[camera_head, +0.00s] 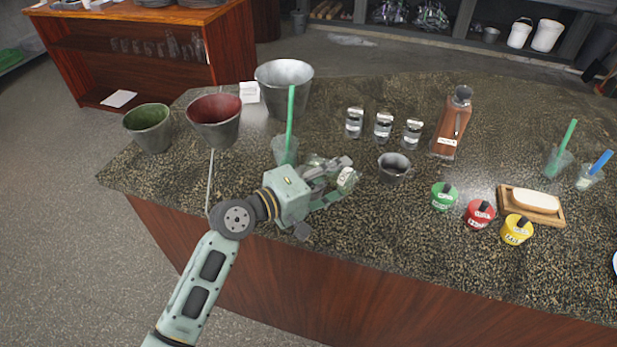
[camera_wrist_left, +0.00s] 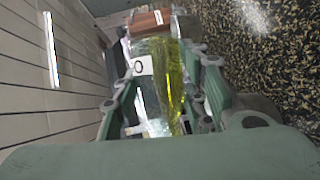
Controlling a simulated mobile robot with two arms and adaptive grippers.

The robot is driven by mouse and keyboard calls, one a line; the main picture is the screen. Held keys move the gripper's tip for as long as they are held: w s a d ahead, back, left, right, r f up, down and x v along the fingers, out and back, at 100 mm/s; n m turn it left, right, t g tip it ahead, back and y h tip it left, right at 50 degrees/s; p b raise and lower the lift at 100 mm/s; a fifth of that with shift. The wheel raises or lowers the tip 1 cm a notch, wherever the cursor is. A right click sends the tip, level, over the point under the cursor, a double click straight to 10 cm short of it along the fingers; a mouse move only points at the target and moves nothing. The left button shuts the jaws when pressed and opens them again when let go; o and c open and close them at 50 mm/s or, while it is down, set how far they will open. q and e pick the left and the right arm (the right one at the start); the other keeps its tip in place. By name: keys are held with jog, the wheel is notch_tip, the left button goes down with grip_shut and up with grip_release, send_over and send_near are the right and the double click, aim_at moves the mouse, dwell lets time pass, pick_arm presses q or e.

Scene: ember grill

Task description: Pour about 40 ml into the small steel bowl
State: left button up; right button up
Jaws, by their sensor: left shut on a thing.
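The small steel bowl (camera_head: 394,168) stands on the dark speckled counter, just right of my left gripper, and is not clear in the wrist view. My left gripper (camera_head: 328,182) is shut on a clear container of yellow liquid (camera_wrist_left: 170,88) with a white label. In the head view the fingers hide most of this container, and its pale round end (camera_head: 347,180) shows at their tips. In the wrist view the liquid lies along one side of the container, between the fingers of the left gripper (camera_wrist_left: 158,90). I cannot see any liquid leaving it. My right gripper is not in view.
A glass with a green stick (camera_head: 285,151) stands close behind my left gripper. Several labelled jars (camera_head: 383,126) and a brown bottle (camera_head: 452,124) stand behind the bowl. Green (camera_head: 443,199), red (camera_head: 478,214) and yellow (camera_head: 516,231) pots lie to its right. Large buckets (camera_head: 283,88) stand back left.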

pick_arm(q)
jog(key=shift+r, duration=0.2)
dwell(1.0)
jog(key=shift+r+n+h, duration=0.25)
jog(key=shift+n+h, duration=0.15)
jog(key=shift+n, duration=0.1)
dwell(0.8)
jog(key=shift+f+m+y, duration=0.4)
jog(key=shift+f+m, duration=0.25)
jog(key=shift+m, duration=0.15)
jog(key=shift+d+r+m+y+p, duration=0.15)
jog(key=shift+r+m+y+p, duration=0.4)
jog(key=shift+m+p, duration=0.25)
jog(key=shift+f, duration=0.55)
